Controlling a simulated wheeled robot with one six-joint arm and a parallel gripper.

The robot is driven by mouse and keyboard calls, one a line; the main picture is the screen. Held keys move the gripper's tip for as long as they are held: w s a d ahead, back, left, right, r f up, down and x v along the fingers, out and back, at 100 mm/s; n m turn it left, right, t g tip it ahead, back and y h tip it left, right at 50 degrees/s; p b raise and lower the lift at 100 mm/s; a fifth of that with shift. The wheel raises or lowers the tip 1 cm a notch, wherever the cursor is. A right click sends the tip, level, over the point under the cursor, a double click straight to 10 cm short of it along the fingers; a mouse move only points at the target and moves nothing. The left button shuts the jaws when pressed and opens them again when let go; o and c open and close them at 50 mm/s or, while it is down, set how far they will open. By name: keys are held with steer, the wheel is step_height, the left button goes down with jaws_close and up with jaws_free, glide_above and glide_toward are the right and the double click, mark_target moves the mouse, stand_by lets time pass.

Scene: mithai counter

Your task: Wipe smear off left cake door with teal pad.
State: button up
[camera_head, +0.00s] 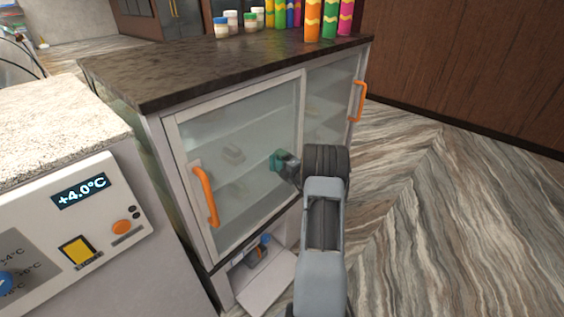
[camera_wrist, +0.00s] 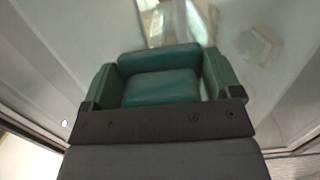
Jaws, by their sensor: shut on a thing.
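The left cake door (camera_head: 245,140) is a glass pane in a pale frame with an orange handle (camera_head: 205,196) on its left side. My gripper (camera_head: 284,163) is at the right part of this pane, and my arm reaches up from the lower right. In the wrist view my gripper (camera_wrist: 160,88) is shut on the teal pad (camera_wrist: 160,72), with a green finger on each side. The pad faces the glass; I cannot tell whether it touches. I cannot make out the smear clearly; the glass looks hazy, and pale shapes show behind it.
The right door (camera_head: 330,95) has its own orange handle (camera_head: 360,100). Jars and bright patterned cylinders stand on the dark countertop (camera_head: 220,68). Below the left door is an open compartment with a lowered flap (camera_head: 268,283). A control panel (camera_head: 75,225) is at left; the floor at right is clear.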

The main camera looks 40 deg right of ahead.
steer(key=shift+s, duration=0.1)
steer(key=shift+s+d+p, duration=0.15)
steer(key=shift+s+p, duration=0.1)
steer(key=shift+s, duration=0.7)
steer(key=shift+s+d+p, duration=0.2)
steer(key=shift+s+p, duration=0.1)
steer(key=shift+s, duration=0.6)
steer(key=shift+s+d+p, duration=0.15)
steer(key=shift+s+p, duration=0.1)
steer(key=shift+s, duration=0.7)
steer(key=s, duration=0.1)
steer(key=s+p, duration=0.1)
steer(key=s, duration=0.1)
steer(key=shift+d, duration=0.3)
